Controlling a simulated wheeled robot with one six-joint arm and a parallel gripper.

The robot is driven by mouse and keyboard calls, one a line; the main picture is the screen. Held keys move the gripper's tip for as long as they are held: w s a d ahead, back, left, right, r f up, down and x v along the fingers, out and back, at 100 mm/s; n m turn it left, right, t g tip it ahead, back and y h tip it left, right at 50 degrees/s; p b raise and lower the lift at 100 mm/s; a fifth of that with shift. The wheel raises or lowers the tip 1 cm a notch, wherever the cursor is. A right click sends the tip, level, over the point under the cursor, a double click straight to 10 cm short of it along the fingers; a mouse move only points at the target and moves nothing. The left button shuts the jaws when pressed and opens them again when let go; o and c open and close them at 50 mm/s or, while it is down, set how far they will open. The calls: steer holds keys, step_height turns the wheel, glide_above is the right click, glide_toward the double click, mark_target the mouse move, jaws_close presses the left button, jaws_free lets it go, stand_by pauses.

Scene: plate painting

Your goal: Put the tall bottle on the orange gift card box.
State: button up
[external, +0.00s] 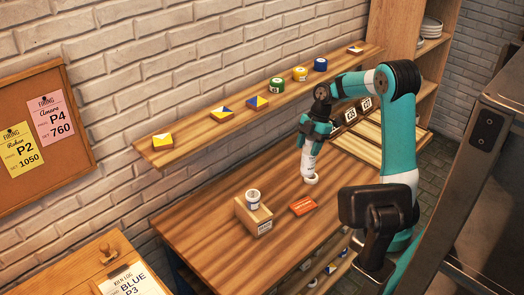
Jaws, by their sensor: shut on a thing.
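My gripper (309,165) points down over the wooden table, at the lower end of my arm. It is shut on a small white round thing (310,180) close above or at the table top; I cannot tell whether this is the tall bottle. The orange gift card box (303,205) lies flat on the table, just below and left of my gripper in the picture, with nothing on it. No other thing that I can make out as a tall bottle shows.
A cardboard box (256,219) with a white jar (253,196) on it stands left of the orange box. A wall shelf (190,143) holds tiles and green, yellow and blue jars. The table's left part (200,225) is clear. A rack with cards (358,112) stands behind.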

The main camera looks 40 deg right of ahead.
step_height(320, 180, down, 16)
steer(key=shift+r, duration=0.15)
stand_by(0.3)
steer(key=o, duration=1.4)
